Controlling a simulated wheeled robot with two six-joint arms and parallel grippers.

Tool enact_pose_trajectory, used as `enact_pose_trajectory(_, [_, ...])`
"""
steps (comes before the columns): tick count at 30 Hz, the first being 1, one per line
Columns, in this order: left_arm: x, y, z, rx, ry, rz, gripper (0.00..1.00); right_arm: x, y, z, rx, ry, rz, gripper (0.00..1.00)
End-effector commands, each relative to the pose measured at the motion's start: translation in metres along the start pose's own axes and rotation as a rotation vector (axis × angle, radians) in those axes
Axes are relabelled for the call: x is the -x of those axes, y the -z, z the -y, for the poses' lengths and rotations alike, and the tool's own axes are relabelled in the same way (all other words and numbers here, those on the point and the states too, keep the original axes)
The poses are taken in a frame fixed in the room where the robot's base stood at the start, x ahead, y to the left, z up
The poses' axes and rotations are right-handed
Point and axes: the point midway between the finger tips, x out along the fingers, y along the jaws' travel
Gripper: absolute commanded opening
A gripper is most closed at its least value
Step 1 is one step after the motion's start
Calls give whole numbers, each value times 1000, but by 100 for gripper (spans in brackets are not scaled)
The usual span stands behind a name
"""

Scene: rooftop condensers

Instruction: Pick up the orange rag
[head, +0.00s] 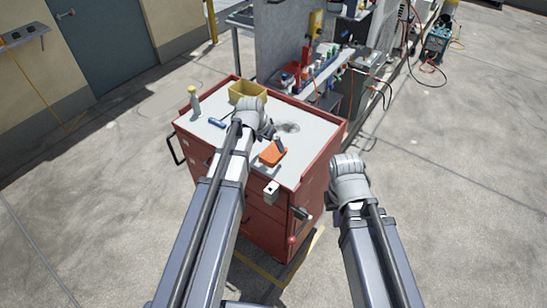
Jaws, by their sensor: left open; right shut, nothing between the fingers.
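The orange rag (270,155) lies on the pale top of the red tool cart (311,166), near its front right part. My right gripper (301,214) is shut and empty in front of the cart, lower and to the right of the rag.
A yellow bin (246,92), a spray bottle (194,101) and a blue cylinder (217,122) are on the cart's left and back. Behind stands a grey panel with a shelf of bottles (322,72). Concrete floor (455,185) is clear at the right.

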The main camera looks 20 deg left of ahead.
Motion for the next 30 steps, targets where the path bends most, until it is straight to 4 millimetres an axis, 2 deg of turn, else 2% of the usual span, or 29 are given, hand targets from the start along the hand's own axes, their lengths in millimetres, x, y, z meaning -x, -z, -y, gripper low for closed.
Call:
enact_pose_trajectory(5, [-6,-2,-1,0,0,0,100,-6,0,1,0,0,0,0])
enact_pose_trajectory(13, [-36,-11,-3,-1,0,0,100,-37,2,4,0,0,0,0])
enact_pose_trajectory(17, [-50,-10,-3,-1,0,0,100,-50,3,5,0,0,0,0])
enact_pose_trajectory(30, [-51,-9,-3,0,0,0,100,-50,3,5,0,0,0,0])
